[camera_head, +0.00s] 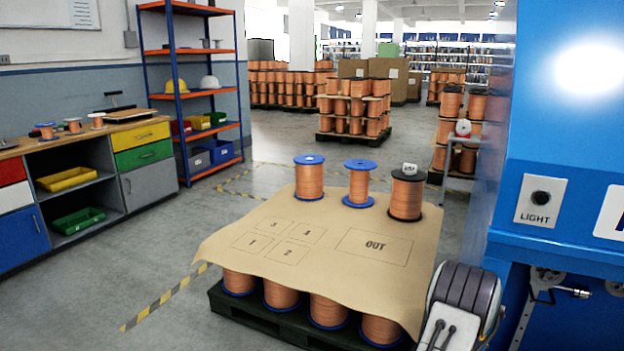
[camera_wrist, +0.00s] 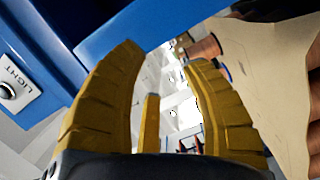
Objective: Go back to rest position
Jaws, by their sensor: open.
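My gripper (camera_wrist: 165,75) shows in the wrist view with its yellow fingers spread apart and nothing between them. In the head view, a grey and black part of my arm shows at the lower right, beside the pallet's right edge; the gripper's fingers are not seen there. Three copper spools stand at the back of the brown sheet (camera_head: 300,215): a blue-topped spool (camera_head: 309,180) on the left, a blue-topped spool (camera_head: 358,185) in the middle, and a black-topped spool (camera_head: 407,197) with a small white piece on top.
A blue machine (camera_head: 560,130) with a LIGHT switch (camera_head: 541,198) stands close on the right. The sheet lies over several spools on a black pallet (camera_head: 260,325). A workbench (camera_head: 90,185) and shelf rack (camera_head: 200,95) stand left. Floor between bench and pallet is clear.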

